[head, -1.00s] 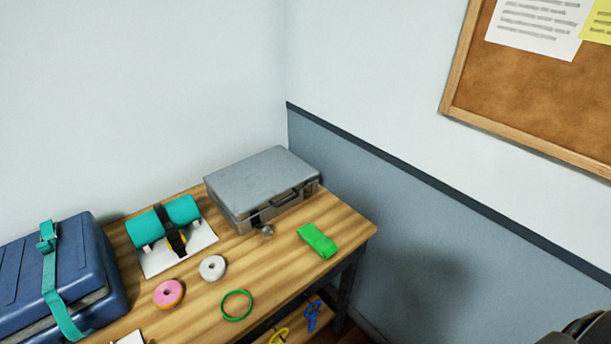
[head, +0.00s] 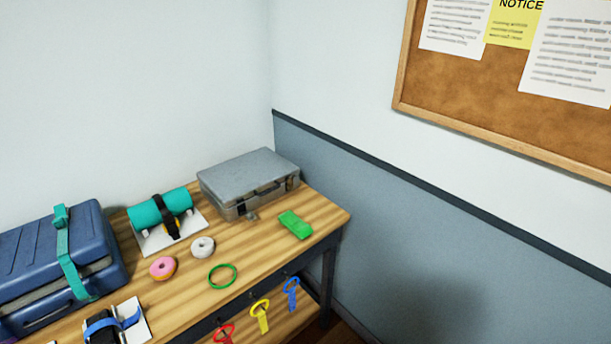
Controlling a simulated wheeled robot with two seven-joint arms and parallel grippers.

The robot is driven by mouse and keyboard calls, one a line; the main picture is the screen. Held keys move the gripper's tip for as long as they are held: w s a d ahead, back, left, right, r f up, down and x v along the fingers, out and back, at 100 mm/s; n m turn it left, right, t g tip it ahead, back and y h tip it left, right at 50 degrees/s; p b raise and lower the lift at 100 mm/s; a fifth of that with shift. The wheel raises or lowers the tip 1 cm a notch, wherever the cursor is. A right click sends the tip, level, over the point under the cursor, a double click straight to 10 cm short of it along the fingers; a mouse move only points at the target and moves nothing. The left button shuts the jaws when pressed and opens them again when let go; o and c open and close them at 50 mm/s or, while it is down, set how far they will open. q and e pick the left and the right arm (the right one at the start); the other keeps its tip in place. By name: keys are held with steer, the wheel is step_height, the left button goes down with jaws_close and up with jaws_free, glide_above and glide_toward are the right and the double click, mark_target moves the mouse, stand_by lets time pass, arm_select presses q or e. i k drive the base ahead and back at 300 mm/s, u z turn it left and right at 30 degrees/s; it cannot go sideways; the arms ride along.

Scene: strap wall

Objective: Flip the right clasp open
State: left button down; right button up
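A grey metal case (head: 248,178) lies shut on the far right part of the wooden table, near the wall corner. Its front has a dark handle (head: 268,188) and a small metal clasp (head: 251,215) that hangs low at the front left. A clasp toward the right end of the front (head: 292,183) is too small to tell whether it is open or shut. Neither of my grippers shows in the head view.
Coloured loops (head: 260,315) hang at the front edge.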

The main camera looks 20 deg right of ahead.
mark_target(289, 181)
steer(key=z, duration=0.25)
steer(key=i, duration=0.95)
steer(key=u, duration=0.3)
